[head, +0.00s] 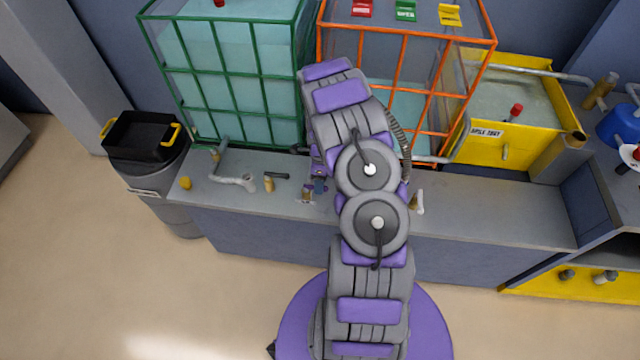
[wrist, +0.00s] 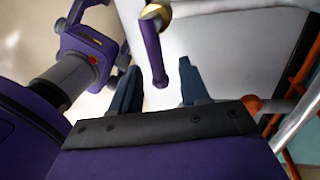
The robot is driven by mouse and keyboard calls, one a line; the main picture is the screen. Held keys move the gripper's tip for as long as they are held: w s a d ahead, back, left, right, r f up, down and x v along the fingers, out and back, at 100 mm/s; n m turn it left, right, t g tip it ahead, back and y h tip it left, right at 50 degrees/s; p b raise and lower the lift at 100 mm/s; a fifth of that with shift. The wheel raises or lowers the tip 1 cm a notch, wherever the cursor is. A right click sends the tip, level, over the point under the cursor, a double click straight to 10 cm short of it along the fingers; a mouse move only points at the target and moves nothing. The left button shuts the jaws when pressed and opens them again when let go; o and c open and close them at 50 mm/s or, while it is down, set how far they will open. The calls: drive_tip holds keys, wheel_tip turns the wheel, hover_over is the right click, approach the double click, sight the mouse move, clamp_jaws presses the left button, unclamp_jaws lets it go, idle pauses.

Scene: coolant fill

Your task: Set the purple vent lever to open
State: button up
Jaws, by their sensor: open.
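The purple vent lever (wrist: 153,52) shows in the wrist view, hanging down from a brass fitting (wrist: 157,12) at the top. Its free end lies between the two fingers of my gripper (wrist: 158,92), a little ahead of or at the fingertips. The fingers are apart, with a visible gap on both sides of the lever. I cannot tell how near in depth the lever is. In the head view my gripper (head: 318,186) is mostly hidden behind my arm, low over the grey bench. The purple lever is not clearly visible there.
A green-framed tank (head: 235,75) and an orange-framed tank (head: 436,90) stand at the back of the bench (head: 490,205). A yellow spill tray (head: 487,148) is to the right. A black bin (head: 140,140) stands left. Small pipes and brass fittings (head: 268,182) line the bench.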

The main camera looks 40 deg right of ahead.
drive_tip(key=shift+a+f, duration=0.1)
drive_tip(key=shift+f, duration=0.15)
drive_tip(key=shift+s, duration=0.1)
drive_tip(key=shift+c, duration=0.3)
clamp_jaws()
